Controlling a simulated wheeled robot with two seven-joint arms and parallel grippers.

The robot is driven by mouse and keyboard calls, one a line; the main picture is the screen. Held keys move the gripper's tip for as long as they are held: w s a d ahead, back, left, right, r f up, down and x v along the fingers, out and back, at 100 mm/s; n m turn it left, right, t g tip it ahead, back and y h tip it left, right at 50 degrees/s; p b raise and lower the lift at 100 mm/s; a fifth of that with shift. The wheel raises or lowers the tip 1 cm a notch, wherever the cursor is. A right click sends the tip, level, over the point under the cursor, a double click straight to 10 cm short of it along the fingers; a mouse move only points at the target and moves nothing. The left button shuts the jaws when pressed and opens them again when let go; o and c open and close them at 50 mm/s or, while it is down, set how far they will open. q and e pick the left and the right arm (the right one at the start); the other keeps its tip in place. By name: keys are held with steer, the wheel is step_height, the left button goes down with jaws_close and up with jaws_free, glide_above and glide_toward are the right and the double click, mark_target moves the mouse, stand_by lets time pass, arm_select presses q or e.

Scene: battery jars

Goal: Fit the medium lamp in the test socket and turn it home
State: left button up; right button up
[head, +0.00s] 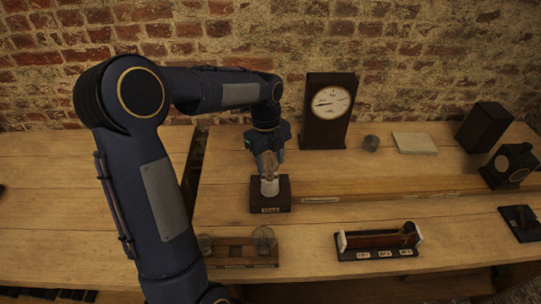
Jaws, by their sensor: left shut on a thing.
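The test socket is a dark wooden block with a pale label on its front and a light collar on top (270,196), on the bench left of centre. My left gripper (268,163) points down right above this block. It is shut on a lamp, of which only a pale part shows between the fingers and the collar (269,178). I cannot tell how deep the lamp sits in the socket. A low wooden rack (236,251) in front holds round glass lamps at its left (205,243) and right (263,238) ends. My right gripper is not in view.
A dial meter (327,110) stands behind, to the right. A labelled stand with a dark red bar (378,241) lies front right. A pale slab (414,143), a small grey object (371,143) and dark boxes (484,127) are farther right. A raised wooden ledge runs right from the socket.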

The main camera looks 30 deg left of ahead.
arm_select(q)
steer(key=shift+f+m, duration=0.1)
steer(key=shift+m, duration=0.6)
steer(key=shift+s, duration=0.1)
steer(key=shift+m+p, duration=0.6)
steer(key=shift+m, duration=0.1)
steer(key=m+p, duration=0.1)
steer(key=m, duration=0.2)
steer(key=shift+m+g+p, duration=0.3)
steer(key=shift+p, duration=0.05)
steer(key=shift+m+y, duration=0.3)
steer(key=shift+m, duration=0.4)
